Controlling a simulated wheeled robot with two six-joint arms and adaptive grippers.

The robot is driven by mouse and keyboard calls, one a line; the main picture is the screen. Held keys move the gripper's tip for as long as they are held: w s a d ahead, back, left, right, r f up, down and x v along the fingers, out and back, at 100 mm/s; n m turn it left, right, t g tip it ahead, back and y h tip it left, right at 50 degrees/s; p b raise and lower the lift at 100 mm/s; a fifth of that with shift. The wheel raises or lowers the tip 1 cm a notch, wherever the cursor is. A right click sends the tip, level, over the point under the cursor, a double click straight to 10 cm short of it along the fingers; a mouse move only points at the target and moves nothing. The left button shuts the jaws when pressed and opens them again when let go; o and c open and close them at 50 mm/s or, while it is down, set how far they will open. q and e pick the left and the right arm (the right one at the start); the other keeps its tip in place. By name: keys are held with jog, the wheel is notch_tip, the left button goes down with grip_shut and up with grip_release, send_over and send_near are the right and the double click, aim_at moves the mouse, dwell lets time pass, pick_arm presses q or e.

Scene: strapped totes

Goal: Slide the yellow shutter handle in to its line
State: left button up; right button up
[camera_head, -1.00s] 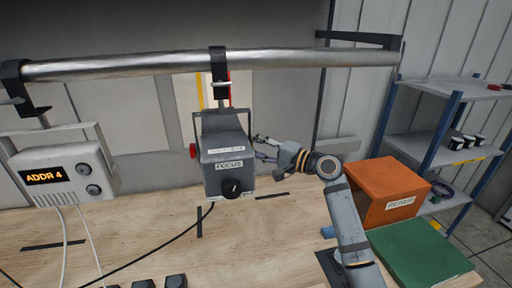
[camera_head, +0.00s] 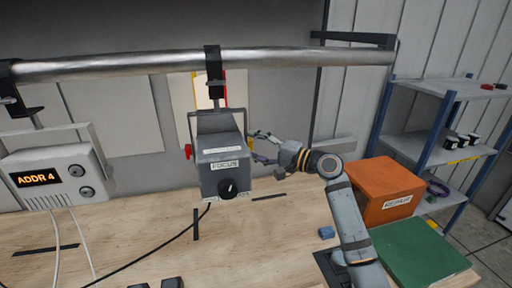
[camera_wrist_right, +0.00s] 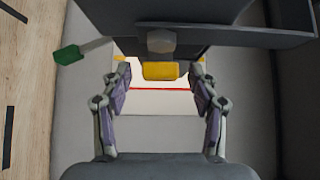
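The grey lamp housing (camera_head: 224,173) labelled FOCUS hangs from the metal rail. The yellow shutter handle (camera_wrist_right: 160,71) is a small block under the dark housing in the right wrist view; in the head view I cannot see it. My right gripper (camera_head: 258,147) is at the right side of the housing. In the wrist view its two fingers (camera_wrist_right: 160,76) are apart, one on each side of the yellow handle with a gap at both sides. A white panel behind carries a red line (camera_wrist_right: 160,89) and a yellow line (camera_head: 195,92). My left gripper is not in view.
A green handle (camera_wrist_right: 68,54) and a red knob (camera_head: 188,152) stick out from the housing. A grey ADDR 4 unit (camera_head: 55,175) hangs at left. An orange REPAIR box (camera_head: 385,185), green box (camera_head: 415,250) and blue block (camera_head: 326,232) are at right. The front bench is mostly clear.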

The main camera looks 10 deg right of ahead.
jog(key=shift+d, duration=0.1)
jog(key=v, duration=1.1)
jog(key=shift+s+d, duration=0.2)
jog(key=shift+s, duration=0.15)
